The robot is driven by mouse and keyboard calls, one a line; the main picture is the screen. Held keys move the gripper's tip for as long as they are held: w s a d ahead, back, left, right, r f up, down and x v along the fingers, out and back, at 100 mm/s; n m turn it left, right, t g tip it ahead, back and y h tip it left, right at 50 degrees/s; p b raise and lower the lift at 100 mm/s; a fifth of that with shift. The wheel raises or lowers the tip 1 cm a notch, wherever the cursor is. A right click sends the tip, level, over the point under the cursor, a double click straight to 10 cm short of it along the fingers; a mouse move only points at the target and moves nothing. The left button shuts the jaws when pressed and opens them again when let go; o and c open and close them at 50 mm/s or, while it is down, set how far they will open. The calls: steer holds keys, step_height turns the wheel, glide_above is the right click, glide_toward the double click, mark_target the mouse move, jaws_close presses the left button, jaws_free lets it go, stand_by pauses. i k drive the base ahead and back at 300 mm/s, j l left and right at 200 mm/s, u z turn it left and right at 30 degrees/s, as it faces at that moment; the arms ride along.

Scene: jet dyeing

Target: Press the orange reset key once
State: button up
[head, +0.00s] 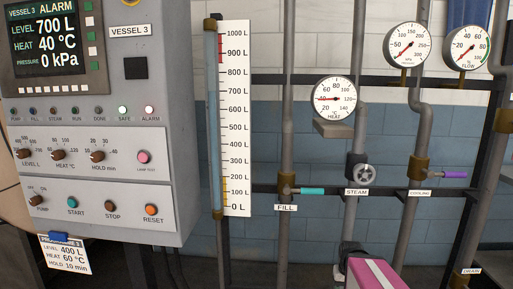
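The orange reset key (151,210) is a round button on the lower right of the control panel (120,193), above the printed word RESET. It stands out from the pale panel, and nothing covers it. The brown stop key (111,206) and the teal start key (73,202) are to its left. The display (42,40) reads VESSEL 3 ALARM, level 700 L, heat 40 °C and pressure 0 kPa. The alarm lamp (149,110) and the safe lamp (123,110) look lit. I cannot make out my gripper in this view.
A tall level gauge (235,120) stands right of the cabinet. Further right are pipes with a teal fill handle (311,191), a steam valve wheel (365,174) and a purple cooling handle (455,174). A setpoint card (65,254) hangs below the panel. The space before the keys looks clear.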

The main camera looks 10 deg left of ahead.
mark_target(151, 209)
steer(key=u, duration=2.35)
